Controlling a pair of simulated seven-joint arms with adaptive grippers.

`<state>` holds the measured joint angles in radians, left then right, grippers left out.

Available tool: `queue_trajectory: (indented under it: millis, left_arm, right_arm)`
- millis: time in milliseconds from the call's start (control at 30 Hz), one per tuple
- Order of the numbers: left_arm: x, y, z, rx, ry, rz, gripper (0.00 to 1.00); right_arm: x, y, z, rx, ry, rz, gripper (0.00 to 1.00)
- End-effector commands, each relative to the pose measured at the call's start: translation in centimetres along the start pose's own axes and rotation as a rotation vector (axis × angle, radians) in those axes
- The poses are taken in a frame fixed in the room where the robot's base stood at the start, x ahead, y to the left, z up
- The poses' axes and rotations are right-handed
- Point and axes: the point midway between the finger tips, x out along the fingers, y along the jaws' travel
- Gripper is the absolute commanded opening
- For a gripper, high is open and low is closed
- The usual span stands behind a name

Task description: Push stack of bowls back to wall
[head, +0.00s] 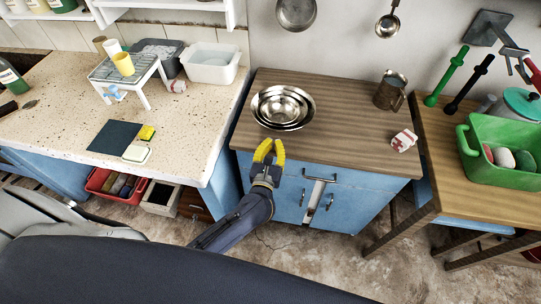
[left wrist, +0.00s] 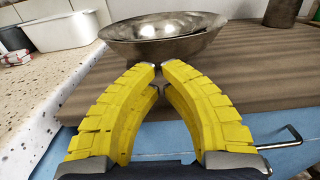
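A stack of shiny metal bowls (head: 270,122) stands upright toward the left of the brown wooden top (head: 340,108) of a blue cabinet. Bare wood lies between it and the wall (head: 345,40) behind. My left gripper (head: 269,146), with yellow fingers, is at the cabinet's front edge, just in front of the bowls and apart from them. In the left wrist view its fingertips (left wrist: 159,70) come almost together, with nothing between them, and the outer bowl (left wrist: 165,50) is straight ahead. My right gripper is not in view.
A dark metal mug (head: 391,91) stands at the back right of the wooden top, and a red-and-white cloth (head: 404,140) lies at its right edge. A speckled counter (head: 60,120) adjoins on the left, with a white tub (head: 211,62). A pan (head: 296,13) hangs above.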

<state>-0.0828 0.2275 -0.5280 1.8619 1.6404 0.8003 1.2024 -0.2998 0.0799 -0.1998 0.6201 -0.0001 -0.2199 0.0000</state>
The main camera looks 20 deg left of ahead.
Motion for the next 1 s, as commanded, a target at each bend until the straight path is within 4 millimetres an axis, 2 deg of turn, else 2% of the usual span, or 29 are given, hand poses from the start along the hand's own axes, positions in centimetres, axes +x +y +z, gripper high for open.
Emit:
queue_trajectory:
  millis: [100,300,833,1000]
  left_arm:
    - [1.4,0.0,0.1,0.0,-0.001,0.0,0.0]
    - [2.8,0.0,0.0,0.001,0.0,-0.001,0.0]
    - [3.2,0.1,0.0,0.001,0.001,0.0,0.0]
    - [4.1,1.7,0.0,0.002,0.0,0.026,0.0]
  right_arm:
    - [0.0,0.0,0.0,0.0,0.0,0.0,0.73]
    - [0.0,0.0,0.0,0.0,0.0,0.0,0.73]
    - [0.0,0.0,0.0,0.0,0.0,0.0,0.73]
    - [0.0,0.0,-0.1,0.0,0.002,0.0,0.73]
